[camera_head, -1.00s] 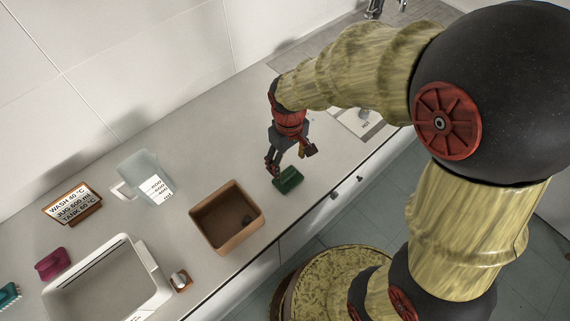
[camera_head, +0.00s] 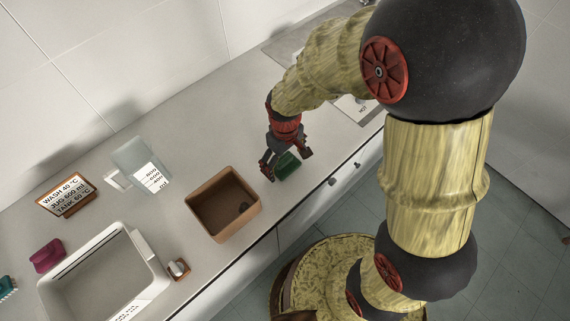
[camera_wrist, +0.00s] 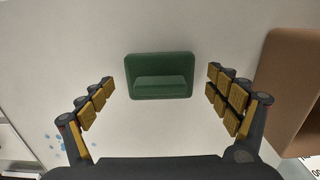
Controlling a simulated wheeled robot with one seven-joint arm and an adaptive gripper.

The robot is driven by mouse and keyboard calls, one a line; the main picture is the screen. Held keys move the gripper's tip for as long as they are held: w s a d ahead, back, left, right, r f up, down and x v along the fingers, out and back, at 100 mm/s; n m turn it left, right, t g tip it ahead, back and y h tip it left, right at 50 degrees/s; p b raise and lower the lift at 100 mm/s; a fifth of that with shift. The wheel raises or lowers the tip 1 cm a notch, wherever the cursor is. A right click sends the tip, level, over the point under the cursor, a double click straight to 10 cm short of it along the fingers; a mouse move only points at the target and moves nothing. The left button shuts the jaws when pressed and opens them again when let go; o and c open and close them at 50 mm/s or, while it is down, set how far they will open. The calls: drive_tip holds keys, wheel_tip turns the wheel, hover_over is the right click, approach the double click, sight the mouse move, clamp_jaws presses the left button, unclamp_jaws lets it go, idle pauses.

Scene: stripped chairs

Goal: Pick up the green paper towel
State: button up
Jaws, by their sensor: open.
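The green paper towel (camera_head: 287,165) is a small dark green block lying on the counter, right of the brown box. In the wrist view the green paper towel (camera_wrist: 160,76) lies just ahead of the fingertips, centred between them. My gripper (camera_head: 286,168) points down over it with its fingers spread. In the wrist view my gripper (camera_wrist: 160,95) is open and empty, one finger to each side, with a gap between each finger and the towel. I cannot tell the exact height of the fingertips above the counter.
The brown open box (camera_head: 252,207) stands close left of my gripper; its wall (camera_wrist: 287,85) shows at right in the wrist view. A measuring jug (camera_head: 141,160), a sign (camera_head: 66,195) and a white tank (camera_head: 150,250) stand further left. The counter's front edge is near.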

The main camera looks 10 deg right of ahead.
sight(285, 160)
drive_tip(key=shift+c, duration=0.9)
drive_tip(key=c, duration=0.9)
drive_tip(key=shift+r, duration=0.15)
drive_tip(key=shift+r, duration=0.55)
wheel_tip(285, 160, up, 2)
drive_tip(key=shift+s+r+p, duration=0.1)
drive_tip(key=shift+r+p, duration=0.15)
drive_tip(key=shift+p, duration=0.35)
drive_tip(key=s+d+r+p, duration=0.1)
drive_tip(key=s+r+p, duration=0.1)
drive_tip(key=s+r, duration=0.7)
drive_tip(key=shift+s+d+p, duration=0.35)
drive_tip(key=shift+s, duration=2)
